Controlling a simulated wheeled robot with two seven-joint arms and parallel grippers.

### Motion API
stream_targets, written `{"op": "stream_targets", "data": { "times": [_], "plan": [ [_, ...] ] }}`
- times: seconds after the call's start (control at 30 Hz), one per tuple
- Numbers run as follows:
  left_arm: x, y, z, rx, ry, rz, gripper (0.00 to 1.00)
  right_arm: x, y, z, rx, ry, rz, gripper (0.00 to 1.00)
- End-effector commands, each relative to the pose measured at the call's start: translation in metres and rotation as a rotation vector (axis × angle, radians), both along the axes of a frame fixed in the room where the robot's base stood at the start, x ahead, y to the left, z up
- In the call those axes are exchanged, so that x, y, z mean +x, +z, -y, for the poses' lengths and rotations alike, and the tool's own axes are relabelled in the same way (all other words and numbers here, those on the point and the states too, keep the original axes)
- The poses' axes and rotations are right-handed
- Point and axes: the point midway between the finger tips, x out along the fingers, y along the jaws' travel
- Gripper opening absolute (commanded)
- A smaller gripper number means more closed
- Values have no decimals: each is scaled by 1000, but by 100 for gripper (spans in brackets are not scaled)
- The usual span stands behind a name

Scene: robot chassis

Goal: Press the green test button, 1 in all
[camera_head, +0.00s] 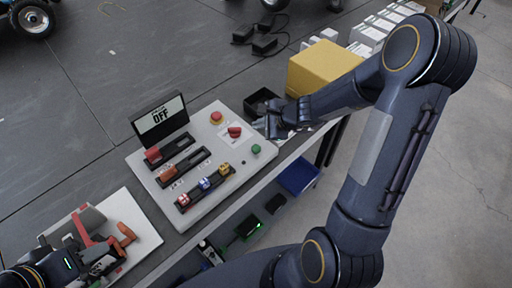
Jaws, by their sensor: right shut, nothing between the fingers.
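The green button (256,149) sits near the right corner of a white control panel (215,150). My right gripper (266,127) is shut and empty, just beyond the green button, over the panel's right edge. A gap shows between it and the button. My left gripper (104,262) is at the lower left, by a white board with a red-handled device; its fingers are too unclear to tell open from shut. A small display (160,118) behind the panel reads OFF.
The panel also carries a red mushroom button (216,117), a red rotary knob (234,131) and dark slots with red, blue and yellow pieces. A black open box (262,100) and a yellow box (322,68) stand beyond. A blue bin (298,176) is on a lower shelf.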

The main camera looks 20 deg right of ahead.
Motion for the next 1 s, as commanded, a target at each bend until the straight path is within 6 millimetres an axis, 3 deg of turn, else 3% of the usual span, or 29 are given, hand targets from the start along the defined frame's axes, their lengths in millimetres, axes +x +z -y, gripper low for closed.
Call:
{"op": "stream_targets", "data": {
  "times": [0.6,1.0],
  "plan": [
    [0,-71,0,0,0,0,36,0,-78,0,0,1,1,0],
    [0,-80,0,0,0,0,36,0,-85,0,0,1,1,0]
  ]
}}
